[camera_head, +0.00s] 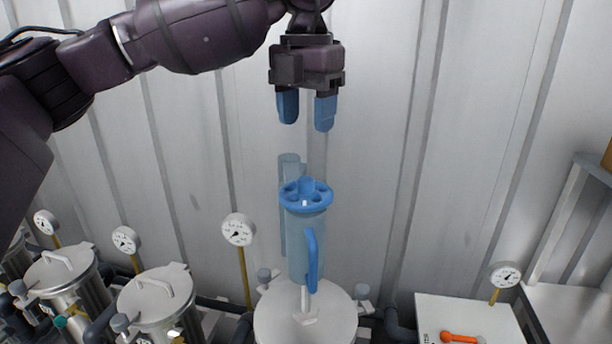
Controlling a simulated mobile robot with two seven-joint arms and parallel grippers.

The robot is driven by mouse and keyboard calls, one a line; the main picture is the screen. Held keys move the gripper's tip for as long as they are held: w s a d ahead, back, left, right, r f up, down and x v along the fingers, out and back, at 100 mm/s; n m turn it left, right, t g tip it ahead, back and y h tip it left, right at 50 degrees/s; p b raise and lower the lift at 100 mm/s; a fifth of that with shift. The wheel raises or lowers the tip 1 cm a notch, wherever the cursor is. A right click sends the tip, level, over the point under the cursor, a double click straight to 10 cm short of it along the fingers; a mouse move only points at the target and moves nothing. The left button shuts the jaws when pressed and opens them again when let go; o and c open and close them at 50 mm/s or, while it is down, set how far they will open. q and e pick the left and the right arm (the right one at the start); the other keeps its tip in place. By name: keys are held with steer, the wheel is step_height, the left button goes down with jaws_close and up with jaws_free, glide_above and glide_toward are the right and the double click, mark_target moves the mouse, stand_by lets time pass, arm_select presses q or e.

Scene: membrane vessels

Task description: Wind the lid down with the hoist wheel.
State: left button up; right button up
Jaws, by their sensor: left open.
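The blue hoist wheel (305,195) sits level on top of a light-blue column. A blue curved handle (312,260) runs down the front of that column. Below it is the round white lid (306,318), cut off by the bottom edge; whether it rests on its vessel cannot be seen. My left gripper (306,112) points down above the wheel, with its two blue fingers apart and nothing between them. A clear gap lies between the fingertips and the wheel. My right gripper is out of view.
Two lidded steel vessels (158,298) (62,278) stand at the left, with dial gauges (239,229) on yellow stems behind. At the right is a white box (468,314) with an orange handle (462,338). A corrugated wall (380,130) closes the back.

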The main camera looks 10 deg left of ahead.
mark_target(306, 179)
arm_select(q)
step_height(306, 179, down, 10)
steer(key=shift+f+p, duration=0.2)
steer(key=shift+p, duration=0.3)
steer(key=shift+c, duration=0.8)
steer(key=c, duration=0.8)
steer(key=shift+o, duration=0.2)
steer(key=shift+f+m+b, duration=0.1)
steer(key=shift+m+b, duration=0.65)
steer(key=shift+m, duration=0.35)
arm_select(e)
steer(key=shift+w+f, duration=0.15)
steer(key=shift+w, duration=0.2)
